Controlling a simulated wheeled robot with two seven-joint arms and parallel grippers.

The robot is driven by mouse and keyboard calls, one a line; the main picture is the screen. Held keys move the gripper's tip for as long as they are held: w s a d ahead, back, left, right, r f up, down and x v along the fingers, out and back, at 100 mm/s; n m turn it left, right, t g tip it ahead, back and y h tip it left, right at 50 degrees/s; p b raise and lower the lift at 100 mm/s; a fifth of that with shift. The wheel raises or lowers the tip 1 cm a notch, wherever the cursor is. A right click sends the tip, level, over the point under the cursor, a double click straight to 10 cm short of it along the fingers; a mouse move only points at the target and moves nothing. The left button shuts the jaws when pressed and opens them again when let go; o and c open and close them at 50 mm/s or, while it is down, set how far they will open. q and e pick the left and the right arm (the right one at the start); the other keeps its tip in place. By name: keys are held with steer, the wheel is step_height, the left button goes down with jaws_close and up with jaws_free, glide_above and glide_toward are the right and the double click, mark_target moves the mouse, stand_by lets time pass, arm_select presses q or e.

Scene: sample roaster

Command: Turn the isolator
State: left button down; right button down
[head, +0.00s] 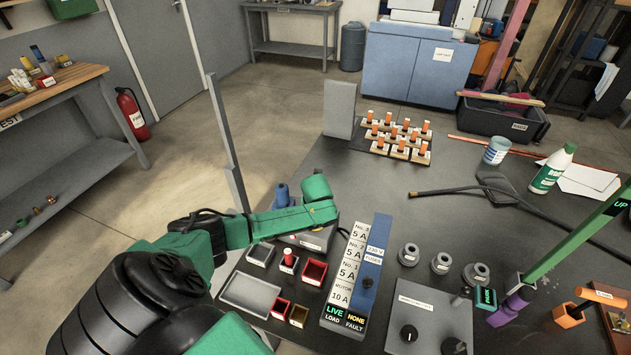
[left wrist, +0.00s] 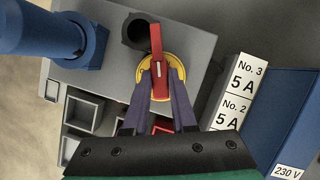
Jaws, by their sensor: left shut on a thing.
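The isolator shows in the left wrist view as a red handle (left wrist: 156,45) on a round yellow plate (left wrist: 143,72), on top of a grey box (left wrist: 195,45). The handle points nearly straight up in that picture. My left gripper (left wrist: 158,78) is shut on the red handle, one purple finger on each side. In the head view the grey box (head: 318,240) sits at the table's left edge, and my green left wrist covers the handle. My right gripper is not seen.
Right of the box stands a fuse panel (head: 376,260) with a sign (head: 345,318) reading LIVE load, NONE fault. Small trays (head: 250,293) lie in front. A blue post (left wrist: 82,45) and a dark round socket (left wrist: 138,30) stand close to the handle.

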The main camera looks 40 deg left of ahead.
arm_select(q)
steer(key=n+p, duration=0.1)
steer(key=n, duration=0.2)
steer(key=shift+w+d+g+y, duration=0.1)
steer(key=shift+g+y, duration=0.2)
steer(key=shift+g, duration=0.1)
steer(key=n+g, duration=0.1)
steer(key=n, duration=0.2)
steer(key=shift+w+n+y, duration=0.1)
steer(key=shift+n+y, duration=0.2)
steer(key=n+g+b, duration=0.1)
steer(key=n+b, duration=0.1)
steer(key=n, duration=0.1)
steer(key=shift+w+f+g, duration=0.1)
steer(key=shift+g, duration=0.2)
steer(key=shift+n+g+b, duration=0.6)
steer(key=shift+n+b, duration=0.5)
steer(key=shift+n, duration=0.7)
steer(key=c, duration=0.7)
jaws_free()
